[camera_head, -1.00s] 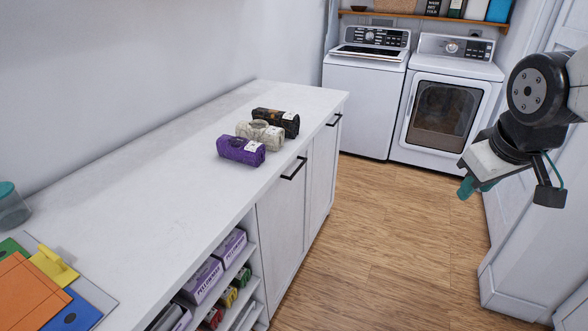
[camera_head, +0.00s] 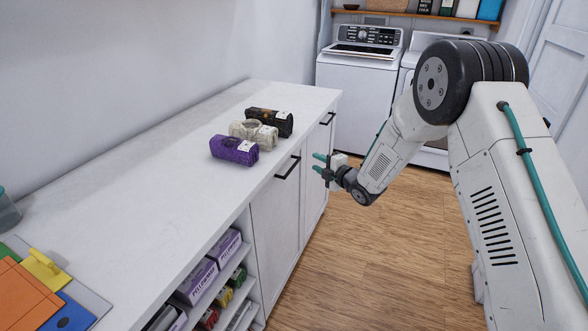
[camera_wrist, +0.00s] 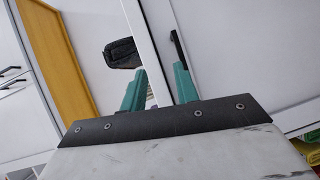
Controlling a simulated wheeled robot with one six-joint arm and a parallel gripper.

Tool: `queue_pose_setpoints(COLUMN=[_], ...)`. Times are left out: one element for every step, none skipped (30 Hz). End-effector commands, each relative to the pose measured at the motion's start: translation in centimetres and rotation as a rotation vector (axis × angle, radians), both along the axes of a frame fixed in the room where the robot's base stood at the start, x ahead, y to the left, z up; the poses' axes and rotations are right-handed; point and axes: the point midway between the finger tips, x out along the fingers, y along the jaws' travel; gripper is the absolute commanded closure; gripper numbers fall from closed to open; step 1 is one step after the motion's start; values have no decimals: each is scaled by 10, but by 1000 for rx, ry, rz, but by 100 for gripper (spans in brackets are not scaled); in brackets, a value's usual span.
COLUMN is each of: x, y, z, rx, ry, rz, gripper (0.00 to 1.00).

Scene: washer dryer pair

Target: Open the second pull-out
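Two white pull-out fronts line the counter's side. The nearer front (camera_head: 275,225) has a black bar handle (camera_head: 287,167) near its top. The farther front (camera_head: 317,165) has a similar black handle (camera_head: 328,118). Both fronts look shut. My gripper (camera_head: 318,163) hangs in the aisle, to the right of the nearer handle in the head view, apart from both handles. Its two teal fingers are spread and empty. In the wrist view, a black handle (camera_wrist: 177,46) on a white panel shows just beyond the gripper's right finger (camera_wrist: 185,84); I cannot tell which front it belongs to.
Open shelves (camera_head: 210,290) hold boxes at the near end. A washer (camera_head: 357,95) stands at the back. The wood floor (camera_head: 360,260) in the aisle is clear.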

Motion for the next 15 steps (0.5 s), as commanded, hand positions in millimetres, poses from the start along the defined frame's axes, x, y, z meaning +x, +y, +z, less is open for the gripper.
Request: queue_pose_setpoints(x=[-3, -5, -7, -9, -11, -12, -13, -13, -12, -11, -9, -6, -3, 0, 5], y=[9, 14, 19, 22, 25, 27, 29, 31, 33, 35, 38, 41, 45, 48, 53], z=[-18, -25, -32, -36, -40, -44, -45, -47, -48, -48, -48, -48, -48, -48, -48], rx=[4, 8, 12, 16, 17, 21, 24, 26, 26, 27, 27, 28, 28, 28, 28], ry=[-35, -57, -84, -100, -115, -129, -138, -145, -151, -154, -156, -156, -157, -156, -155], rz=[38, 57, 79, 92, 105, 116, 122, 127, 131, 133, 134, 135, 135, 135, 134], gripper=[69, 69, 69, 69, 69, 69, 69, 69, 69, 69, 69, 69, 69, 69, 69])
